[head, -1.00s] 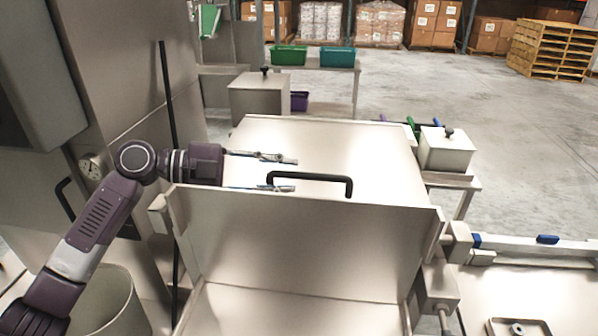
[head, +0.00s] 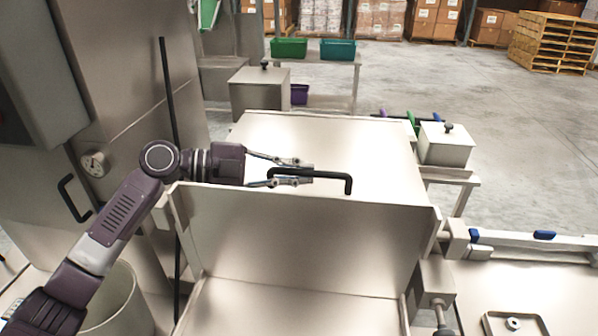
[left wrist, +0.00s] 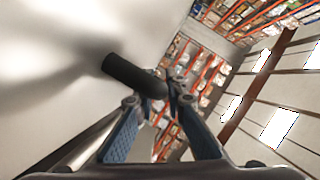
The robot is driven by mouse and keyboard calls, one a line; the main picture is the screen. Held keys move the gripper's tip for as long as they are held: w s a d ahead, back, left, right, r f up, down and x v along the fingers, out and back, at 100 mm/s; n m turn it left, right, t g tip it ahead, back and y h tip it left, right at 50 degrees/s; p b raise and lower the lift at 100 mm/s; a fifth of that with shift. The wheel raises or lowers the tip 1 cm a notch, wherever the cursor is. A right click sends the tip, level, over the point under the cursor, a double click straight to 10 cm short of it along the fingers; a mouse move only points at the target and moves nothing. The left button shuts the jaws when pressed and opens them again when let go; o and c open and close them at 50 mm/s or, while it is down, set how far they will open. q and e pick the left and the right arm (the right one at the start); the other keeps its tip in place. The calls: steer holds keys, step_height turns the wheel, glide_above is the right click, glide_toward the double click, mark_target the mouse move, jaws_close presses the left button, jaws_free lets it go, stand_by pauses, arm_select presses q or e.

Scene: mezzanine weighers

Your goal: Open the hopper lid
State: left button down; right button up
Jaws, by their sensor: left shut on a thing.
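The hopper lid (head: 330,140) is a broad flat steel plate in the head view, lying behind the tall steel panel (head: 300,235) of the hopper. Its black bar handle (head: 332,174) stands near the lid's front edge. My left gripper (head: 303,171) comes in from the left and is shut on the left end of the handle. The left wrist view shows the dark handle bar (left wrist: 130,74) between the fingers, beside the pale lid surface (left wrist: 45,65). My right gripper is not in view.
A steel cabinet with a gauge (head: 95,163) and a vertical black pole (head: 170,110) stand at the left. A lidded steel box (head: 445,150) sits right of the lid. Green bins (head: 288,48) stand on a table behind. Open floor lies at the back right.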

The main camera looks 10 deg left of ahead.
arm_select(q)
steer(key=shift+r, duration=0.3)
steer(key=w+r+n+p, duration=0.1)
steer(key=w+r+p, duration=0.2)
steer(key=r, duration=0.3)
steer(key=w+r+n+g+p, duration=0.1)
steer(key=w+r+p, duration=0.2)
steer(key=r+p, duration=0.2)
steer(key=w+r+n+g+y+p, duration=0.1)
steer(key=w+r+n+p, duration=0.1)
steer(key=r, duration=0.6)
steer(key=shift+w+r+p, duration=0.3)
steer(key=shift+w+p, duration=0.25)
steer(key=shift+p, duration=0.4)
steer(key=c, duration=2)
jaws_free()
steer(key=shift+f, duration=0.1)
steer(key=shift+o, duration=0.2)
steer(key=v, duration=1.2)
steer(key=shift+w, duration=0.2)
